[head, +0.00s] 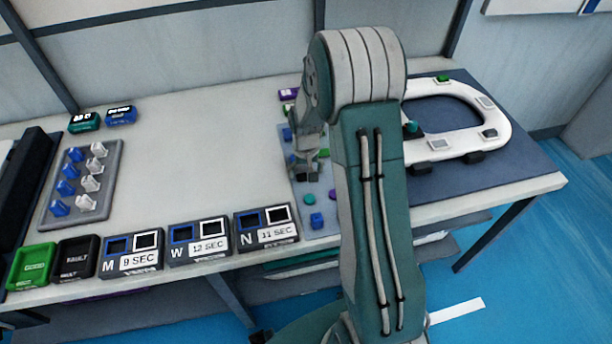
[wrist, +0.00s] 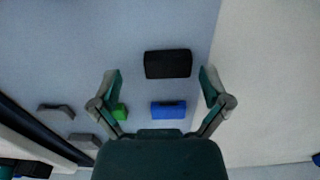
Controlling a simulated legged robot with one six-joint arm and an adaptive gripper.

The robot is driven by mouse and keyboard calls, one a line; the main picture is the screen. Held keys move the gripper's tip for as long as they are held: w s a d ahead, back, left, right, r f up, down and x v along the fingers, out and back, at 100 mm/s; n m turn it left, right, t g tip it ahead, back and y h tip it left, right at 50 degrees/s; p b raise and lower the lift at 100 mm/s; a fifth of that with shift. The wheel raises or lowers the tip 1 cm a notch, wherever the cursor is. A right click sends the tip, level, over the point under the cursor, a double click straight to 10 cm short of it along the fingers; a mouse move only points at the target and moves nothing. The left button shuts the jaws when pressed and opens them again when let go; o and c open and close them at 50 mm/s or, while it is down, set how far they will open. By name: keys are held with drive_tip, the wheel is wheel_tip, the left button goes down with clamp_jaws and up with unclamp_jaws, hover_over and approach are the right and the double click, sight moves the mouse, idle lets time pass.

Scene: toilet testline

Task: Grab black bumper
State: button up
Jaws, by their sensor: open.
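The black bumper (wrist: 168,64) is a dark rounded block lying on a blue-grey mat in the wrist view. My gripper (wrist: 162,80) is open and empty, pointing down above the mat. The bumper shows between and slightly beyond its two fingertips, apart from both. A blue block (wrist: 168,110) lies nearer my palm, and a green block (wrist: 120,112) is partly hidden by the left finger. In the head view my gripper (head: 306,172) hangs over the mat, and I cannot clearly pick out the bumper there.
Several labelled boxes (head: 200,242) line the front table edge. A grey rack (head: 108,160) with blue and white pieces is at the left. The table between rack and arm is clear.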

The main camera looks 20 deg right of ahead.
drive_tip(key=shift+a, duration=0.1)
drive_tip(key=c, duration=0.4)
drive_tip(key=shift+a, duration=0.5)
drive_tip(key=c, duration=0.5)
drive_tip(key=shift+d+r, duration=0.1)
drive_tip(key=shift+d, duration=0.2)
